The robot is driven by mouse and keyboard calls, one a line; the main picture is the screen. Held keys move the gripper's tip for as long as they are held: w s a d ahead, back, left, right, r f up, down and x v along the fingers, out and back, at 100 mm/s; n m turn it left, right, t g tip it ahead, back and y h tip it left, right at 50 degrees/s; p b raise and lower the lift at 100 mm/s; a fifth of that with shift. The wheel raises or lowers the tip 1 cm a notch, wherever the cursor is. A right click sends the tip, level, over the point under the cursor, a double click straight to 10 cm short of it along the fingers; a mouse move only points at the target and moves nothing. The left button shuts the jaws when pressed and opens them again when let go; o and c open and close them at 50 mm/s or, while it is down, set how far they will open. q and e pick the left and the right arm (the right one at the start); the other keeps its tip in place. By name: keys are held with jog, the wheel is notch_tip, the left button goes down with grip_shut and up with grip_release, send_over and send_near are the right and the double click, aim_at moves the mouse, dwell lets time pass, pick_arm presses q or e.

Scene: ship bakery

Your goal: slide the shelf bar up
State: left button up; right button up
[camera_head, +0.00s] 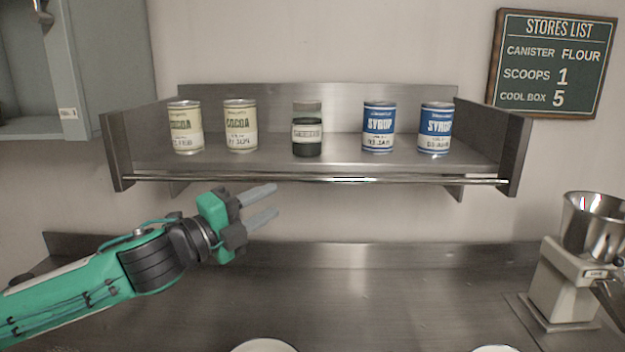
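The shelf bar (330,180) is a thin shiny metal rod. It runs level across the front of the steel wall shelf (338,161), low along its front edge, between the two end panels. My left gripper (270,202) is in front of and below the bar, left of the middle. Its two grey fingers are apart with nothing between them and point right. The upper fingertip is just under the bar in the picture; I cannot tell how far in front of it. My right gripper is not in view.
On the shelf stand two cocoa tins (240,126), a dark jar (307,130) and two blue syrup tins (379,128). A grinder-like machine (565,280) stands on the steel counter (400,290) at right. An open cabinet (105,60) is at upper left. The middle counter is clear.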

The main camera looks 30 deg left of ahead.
aim_at(309, 181)
pick_arm(q)
jog(key=p+x, duration=0.1)
jog(key=x, duration=0.1)
jog(key=p+x, duration=0.4)
jog(key=shift+w+r, duration=0.1)
jog(key=shift+r, duration=0.2)
jog(key=p+x, duration=0.2)
jog(key=x, duration=0.2)
jog(key=shift+f, duration=0.1)
jog(key=shift+w+d, duration=0.25)
jog(key=shift+w, duration=0.4)
jog(key=shift+f, duration=0.1)
grip_shut()
